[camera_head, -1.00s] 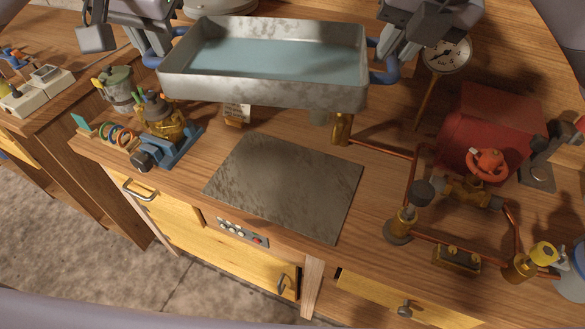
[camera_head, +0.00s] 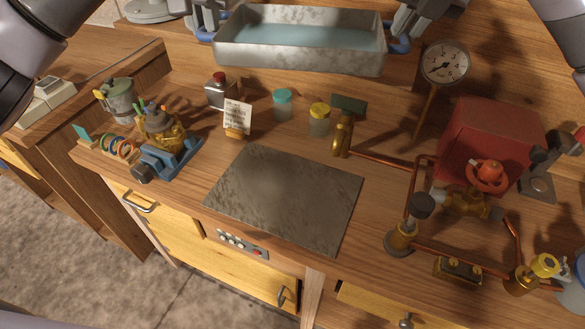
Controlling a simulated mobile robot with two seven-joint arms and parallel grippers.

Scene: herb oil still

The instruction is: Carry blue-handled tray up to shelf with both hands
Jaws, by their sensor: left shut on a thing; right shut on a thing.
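The metal tray (camera_head: 300,57) with blue handles is at the top of the head view, level-looking, with a pale blue surface inside. My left gripper (camera_head: 209,30) is shut on its left blue handle. My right gripper (camera_head: 402,38) is shut on its right blue handle, and that arm comes in from the upper right. The wooden shelf (camera_head: 172,38) runs along the back of the bench, and the tray is in front of or over it. I cannot tell whether the tray touches the shelf.
A dial gauge (camera_head: 445,63) on a stem stands close right of the tray. Below the tray are a dark bottle (camera_head: 219,92), a teal-lidded jar (camera_head: 283,104), a yellow-lidded jar (camera_head: 319,120) and a label card (camera_head: 237,115). The grey plate (camera_head: 285,195) is bare. A red box (camera_head: 492,135) and copper pipes stand right.

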